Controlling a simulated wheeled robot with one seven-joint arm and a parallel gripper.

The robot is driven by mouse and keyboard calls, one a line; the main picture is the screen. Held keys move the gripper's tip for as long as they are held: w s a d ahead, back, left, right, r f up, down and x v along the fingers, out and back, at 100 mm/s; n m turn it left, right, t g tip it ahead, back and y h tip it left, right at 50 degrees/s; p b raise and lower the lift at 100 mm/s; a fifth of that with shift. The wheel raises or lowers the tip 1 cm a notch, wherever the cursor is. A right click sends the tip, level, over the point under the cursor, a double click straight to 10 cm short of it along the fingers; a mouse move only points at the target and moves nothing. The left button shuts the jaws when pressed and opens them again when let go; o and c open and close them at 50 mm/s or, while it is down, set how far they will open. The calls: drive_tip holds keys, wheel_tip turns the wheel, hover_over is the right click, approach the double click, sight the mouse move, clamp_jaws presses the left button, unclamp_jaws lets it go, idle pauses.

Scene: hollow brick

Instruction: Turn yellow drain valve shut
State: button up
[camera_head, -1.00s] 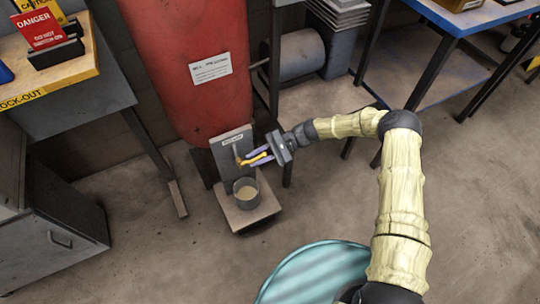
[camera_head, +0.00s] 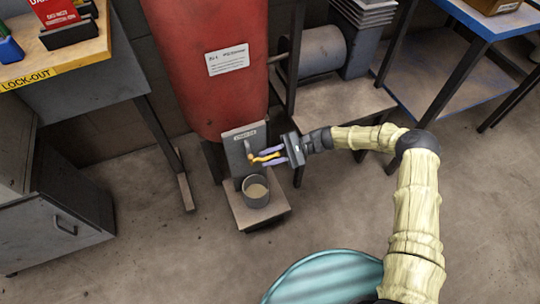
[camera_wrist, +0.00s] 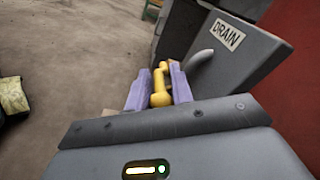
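The yellow drain valve handle (camera_head: 265,157) sticks out to the right from a grey plate (camera_head: 238,140) at the foot of the red tank. In the wrist view the yellow handle (camera_wrist: 160,92) lies between my two purple fingers, and the plate (camera_wrist: 235,60) reads DRAIN. My gripper (camera_head: 274,156) reaches in from the right with its fingers on either side of the handle. The fingers look spread wider than the handle; whether one touches it is unclear. A curved grey spout (camera_wrist: 199,59) shows beside the right finger.
A metal cup (camera_head: 256,191) with pale contents stands on a small platform (camera_head: 275,211) below the valve. The red tank (camera_head: 215,95) rises behind. A lock-out bench (camera_head: 60,68) and grey cabinet (camera_head: 70,215) are at left, a blue-edged table (camera_head: 480,22) at right. Floor in front is open.

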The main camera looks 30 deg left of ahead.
drive_tip(key=shift+o, duration=0.6)
drive_tip(key=b+v, duration=0.4)
drive_tip(key=v, duration=0.8)
drive_tip(key=shift+b, duration=0.35)
drive_tip(key=shift+r, duration=0.2)
clamp_jaws()
drive_tip(key=s+d+r+t+h+p, duration=0.3)
drive_tip(key=d+r, duration=0.4)
drive_tip(key=d, duration=0.3)
drive_tip(key=s+d+r+n+t+h+p, duration=0.1)
drive_tip(key=s+d+r+t+h, duration=0.4)
drive_tip(key=d, duration=0.5)
drive_tip(key=s+d+r+t+h+p, duration=0.4)
drive_tip(key=d+r+t, duration=0.3)
drive_tip(key=d+r, duration=0.4)
drive_tip(key=shift+s+n+p, duration=0.3)
drive_tip(key=shift+s+n, duration=0.1)
drive_tip(key=shift+s, duration=0.25)
